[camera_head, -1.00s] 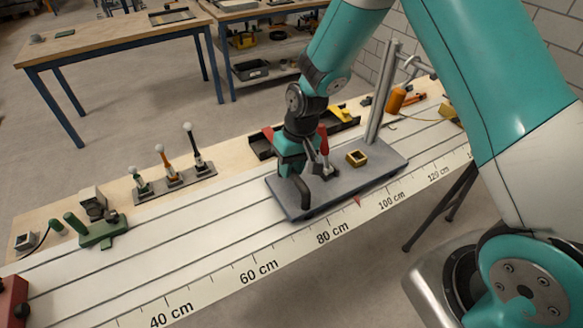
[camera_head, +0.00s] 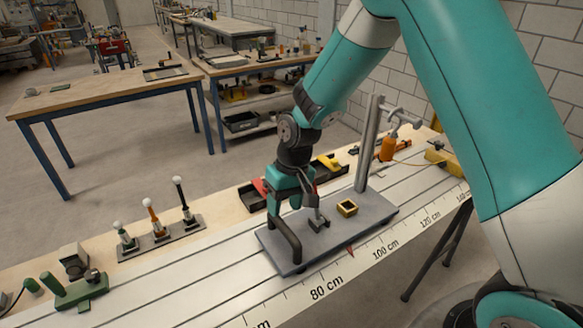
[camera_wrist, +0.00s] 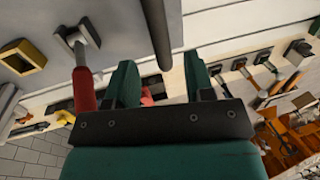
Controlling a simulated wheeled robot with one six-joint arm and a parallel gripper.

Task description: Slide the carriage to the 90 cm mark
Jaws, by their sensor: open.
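The carriage (camera_head: 375,218) is a grey plate on the long pale rail. It carries an upright post, a black arched handle (camera_head: 284,243) and a clamp lever (camera_head: 318,218). Its red pointer (camera_head: 350,251) is at the scale between the 80 cm and 100 cm labels, roughly midway. My gripper (camera_head: 289,203) is open above the handle. In the wrist view its two green fingers (camera_wrist: 162,78) are apart with nothing between them. The handle (camera_wrist: 156,32) and the red lever grip (camera_wrist: 84,90) lie ahead of them. The lever is partly hidden in the head view.
A rack of several ball-topped rods (camera_head: 162,240) and a green fixture (camera_head: 82,290) stand along the bench's back edge.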

